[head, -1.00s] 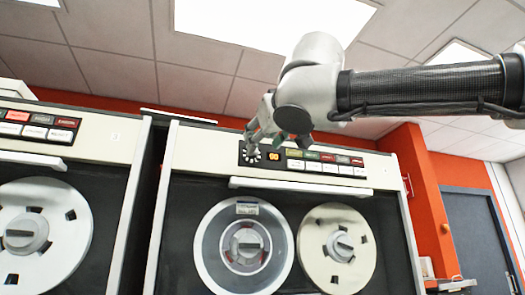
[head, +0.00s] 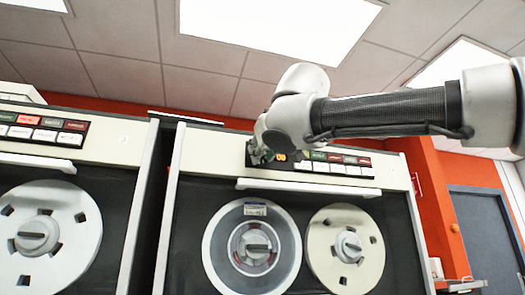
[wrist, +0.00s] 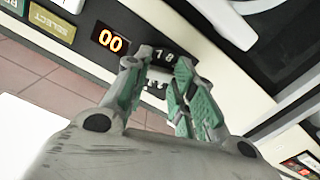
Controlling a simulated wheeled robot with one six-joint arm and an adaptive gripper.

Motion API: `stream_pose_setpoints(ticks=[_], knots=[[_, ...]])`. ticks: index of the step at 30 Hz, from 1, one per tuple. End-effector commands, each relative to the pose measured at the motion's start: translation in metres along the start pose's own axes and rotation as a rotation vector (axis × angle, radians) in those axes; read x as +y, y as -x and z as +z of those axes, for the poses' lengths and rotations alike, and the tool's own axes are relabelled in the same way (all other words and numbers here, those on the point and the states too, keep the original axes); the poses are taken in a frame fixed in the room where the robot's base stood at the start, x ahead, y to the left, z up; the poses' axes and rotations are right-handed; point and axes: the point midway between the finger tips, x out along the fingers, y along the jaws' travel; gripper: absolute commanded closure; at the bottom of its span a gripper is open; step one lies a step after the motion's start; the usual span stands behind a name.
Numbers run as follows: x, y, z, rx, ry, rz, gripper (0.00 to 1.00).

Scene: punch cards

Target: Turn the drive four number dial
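The number dial (wrist: 163,57) is a small dark wheel with white digits, seen between my fingertips in the wrist view. In the head view my gripper (head: 260,153) is at the left end of the black control strip and hides the dial.
A row of coloured and white buttons (head: 335,163) runs right of the display. A white ledge (head: 305,187) juts out below the strip, above two tape reels (head: 252,248). Another tape cabinet (head: 55,215) stands at left, beyond a narrow gap.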

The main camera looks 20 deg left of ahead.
Motion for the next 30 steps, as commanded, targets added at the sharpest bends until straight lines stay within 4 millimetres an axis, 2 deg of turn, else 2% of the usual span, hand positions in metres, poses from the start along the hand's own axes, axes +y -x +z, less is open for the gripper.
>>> stream_pose_setpoints(ticks=[8,14,30], knots=[[0.0,0.0001,0.0001,0.0,0.026,0.0,0.98],[0.0,0.0001,0.0001,0.0,0.118,0.0,0.98],[0.0005,0.0,0.0001,-0.001,0.602,0.0,0.98]])
